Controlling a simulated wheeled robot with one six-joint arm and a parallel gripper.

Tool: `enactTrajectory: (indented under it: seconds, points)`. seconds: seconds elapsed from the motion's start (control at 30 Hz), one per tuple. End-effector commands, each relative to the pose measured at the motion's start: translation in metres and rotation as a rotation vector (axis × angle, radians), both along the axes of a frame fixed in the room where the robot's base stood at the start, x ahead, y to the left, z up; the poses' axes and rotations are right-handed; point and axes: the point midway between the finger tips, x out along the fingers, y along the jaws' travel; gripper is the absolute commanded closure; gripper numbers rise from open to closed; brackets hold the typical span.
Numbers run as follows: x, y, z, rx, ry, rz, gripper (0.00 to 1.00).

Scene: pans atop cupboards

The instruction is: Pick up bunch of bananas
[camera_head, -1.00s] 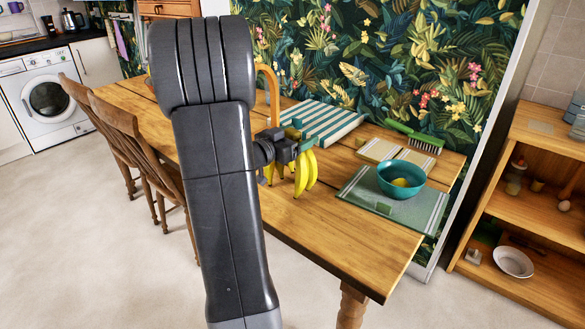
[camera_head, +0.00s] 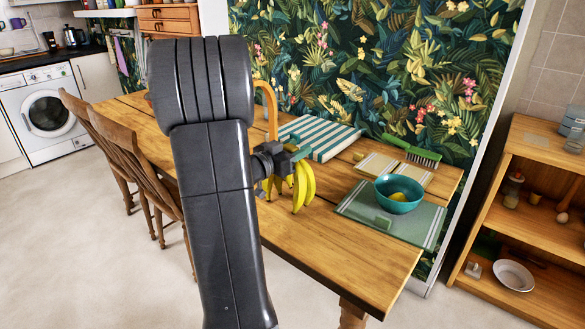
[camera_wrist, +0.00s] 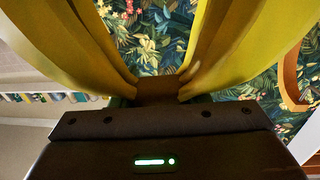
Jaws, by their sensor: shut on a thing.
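The bunch of bananas (camera_head: 303,187) is yellow and hangs down from my gripper (camera_head: 292,160) over the wooden table (camera_head: 330,262). My gripper is shut on the top of the bunch. In the wrist view, bananas (camera_wrist: 225,50) fill both sides close to the camera, with the gripper's dark body (camera_wrist: 165,150) below them. The fingertips are mostly hidden by the fruit. I cannot tell for sure whether the lower tips of the bananas touch the table.
A striped cloth or book (camera_head: 325,140) and a green brush (camera_head: 411,149) lie behind. Wooden chairs (camera_head: 125,145) stand at the left. A wooden shelf (camera_head: 530,230) is at the right.

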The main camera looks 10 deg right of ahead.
Motion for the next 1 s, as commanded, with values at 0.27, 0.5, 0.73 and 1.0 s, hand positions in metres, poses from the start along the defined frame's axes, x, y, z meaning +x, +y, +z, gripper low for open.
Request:
enactTrajectory:
  seconds: [0.27,0.5,0.73,1.0]
  points:
    - [-0.001,0.001,0.024,0.012,0.009,0.000,1.00]
    - [-0.001,0.000,0.070,0.009,0.004,0.000,1.00]
    - [-0.001,0.000,0.093,0.008,0.005,-0.001,1.00]
    - [-0.001,0.000,0.096,0.007,0.004,0.000,1.00]
